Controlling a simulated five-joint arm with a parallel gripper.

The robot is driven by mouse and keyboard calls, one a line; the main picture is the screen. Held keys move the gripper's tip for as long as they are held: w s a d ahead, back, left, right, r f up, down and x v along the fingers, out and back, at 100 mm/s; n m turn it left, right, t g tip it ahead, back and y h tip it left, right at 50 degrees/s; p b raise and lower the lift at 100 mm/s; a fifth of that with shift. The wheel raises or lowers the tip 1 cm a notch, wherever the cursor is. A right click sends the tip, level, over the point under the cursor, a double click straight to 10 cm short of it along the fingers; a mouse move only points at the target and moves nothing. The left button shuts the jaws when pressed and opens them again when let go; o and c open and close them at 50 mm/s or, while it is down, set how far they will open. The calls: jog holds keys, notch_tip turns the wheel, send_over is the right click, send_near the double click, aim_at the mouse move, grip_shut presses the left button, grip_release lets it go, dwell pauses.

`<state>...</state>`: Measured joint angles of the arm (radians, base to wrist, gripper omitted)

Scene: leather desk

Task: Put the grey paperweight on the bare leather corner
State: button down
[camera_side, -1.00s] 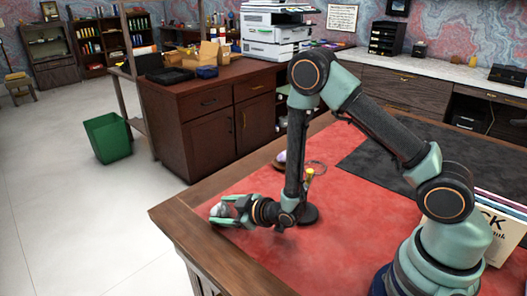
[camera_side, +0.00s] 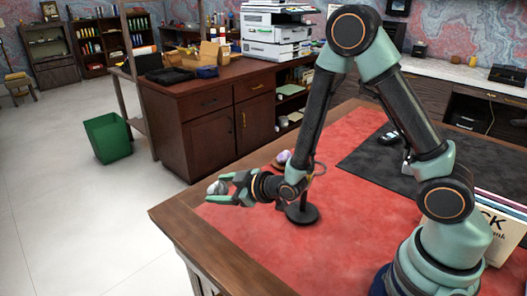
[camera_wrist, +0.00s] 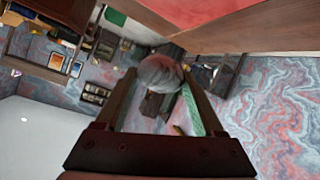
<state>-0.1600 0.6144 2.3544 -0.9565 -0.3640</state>
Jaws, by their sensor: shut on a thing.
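The grey paperweight (camera_side: 217,187) is a rounded, pale grey lump at the left end of my arm. My gripper (camera_side: 221,191) is shut on it and holds it above the left part of the desk. In the wrist view the paperweight (camera_wrist: 158,72) sits between the two fingers, near their tips. The red leather (camera_side: 250,232) of the desk top is bare at the left, below and in front of my gripper.
A black round base (camera_side: 302,214) stands on the leather just right of my gripper, partly behind my arm. A small pale purple thing (camera_side: 283,157) lies behind. A black mat (camera_side: 365,160) covers the back right. Books (camera_side: 500,228) stand at the right.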

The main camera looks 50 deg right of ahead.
jog(key=s+d+r+m+h, duration=0.1)
jog(key=d+r, duration=0.3)
jog(key=r, duration=0.8)
jog(key=d+r+h, duration=0.1)
jog(key=d+r, duration=0.2)
jog(key=r, duration=0.9)
jog(key=shift+s+d+m, duration=0.35)
jog(key=shift+m, duration=0.05)
jog(key=n+y, duration=0.2)
send_over(225, 220)
notch_tip(225, 220, down, 11)
jog(key=shift+w+f, duration=0.1)
jog(key=shift+f, duration=0.05)
notch_tip(225, 220, down, 20)
jog(key=shift+r, duration=0.25)
jog(key=shift+f, duration=0.15)
grip_release()
jog(key=shift+f, duration=0.1)
